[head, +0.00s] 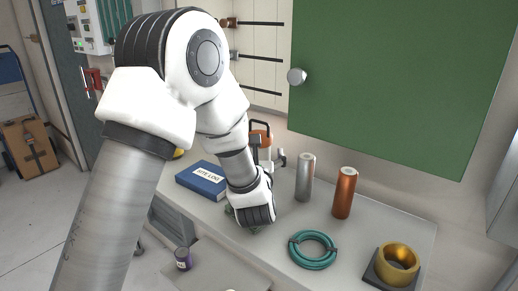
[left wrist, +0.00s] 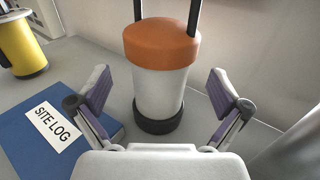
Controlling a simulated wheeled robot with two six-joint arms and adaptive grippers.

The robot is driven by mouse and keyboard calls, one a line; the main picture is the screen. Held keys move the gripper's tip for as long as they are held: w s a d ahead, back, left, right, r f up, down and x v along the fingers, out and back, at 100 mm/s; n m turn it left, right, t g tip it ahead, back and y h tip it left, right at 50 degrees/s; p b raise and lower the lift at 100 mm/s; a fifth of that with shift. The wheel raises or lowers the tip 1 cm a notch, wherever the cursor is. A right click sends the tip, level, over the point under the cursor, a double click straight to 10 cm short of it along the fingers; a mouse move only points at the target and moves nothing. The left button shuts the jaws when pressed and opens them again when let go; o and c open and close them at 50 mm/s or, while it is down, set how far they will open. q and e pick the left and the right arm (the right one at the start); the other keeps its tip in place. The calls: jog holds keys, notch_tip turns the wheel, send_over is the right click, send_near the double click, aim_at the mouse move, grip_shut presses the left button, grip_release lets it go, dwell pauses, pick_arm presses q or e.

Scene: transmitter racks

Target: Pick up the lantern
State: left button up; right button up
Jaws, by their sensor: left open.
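The lantern (head: 265,128) has an orange cap, a white body and a black base and handle. In the head view it stands upright at the back of the bench, partly hidden behind my left arm. The left wrist view shows the lantern (left wrist: 160,70) straight ahead, with the handle top cut off. My left gripper (head: 268,153) is open, partly hidden by its own wrist. In the left wrist view its fingers (left wrist: 160,90) are spread to either side of the lantern with visible gaps; it holds nothing. My right gripper is not in view.
A blue site log (head: 203,179) lies left of the lantern; a yellow object (left wrist: 24,48) stands behind it. Silver (head: 305,178) and copper (head: 344,194) cylinders stand to the right. A teal coil (head: 313,252) and brass ring (head: 398,258) lie nearer. A green panel (head: 400,80) hangs above.

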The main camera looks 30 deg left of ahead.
pick_arm(q)
jog(key=x, duration=0.3)
jog(key=shift+w+f, duration=0.1)
jog(key=shift+f, duration=0.15)
jog(key=shift+r, duration=0.1)
jog(key=shift+s+d+r, duration=0.1)
jog(key=shift+s, duration=0.1)
jog(key=c, duration=1.6)
jog(key=shift+o, duration=0.2)
notch_tip(320, 180, up, 9)
jog(key=shift+b, duration=0.45)
jog(key=shift+w+r, duration=0.1)
jog(key=shift+r, duration=0.35)
